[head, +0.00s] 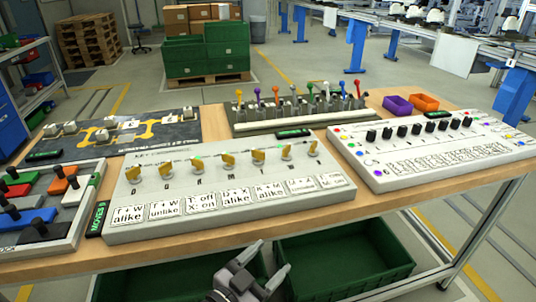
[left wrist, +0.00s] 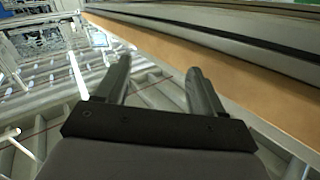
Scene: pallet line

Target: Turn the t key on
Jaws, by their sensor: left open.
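The white key panel (head: 115,215) lies on the wooden table, with a row of several yellow keys along it. The letters under the keys are small, and I cannot surely tell which key is the t key. The keys look turned to differing angles. Cards below the row carry rules such as "T + W alike", "T + W unlike" and "T: off". My left gripper (head: 267,261) is open and empty, in front of the table's near edge and apart from the panel. In the left wrist view its two fingers (left wrist: 155,80) are spread, with the table edge beside them.
A lever rack (head: 300,125) stands behind the panel, a knob panel (head: 440,180) to the right, and coloured blocks (head: 40,216) to the left. Purple (head: 397,105) and orange (head: 425,103) bins sit at the back right. Green crates (head: 345,285) stand under the table.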

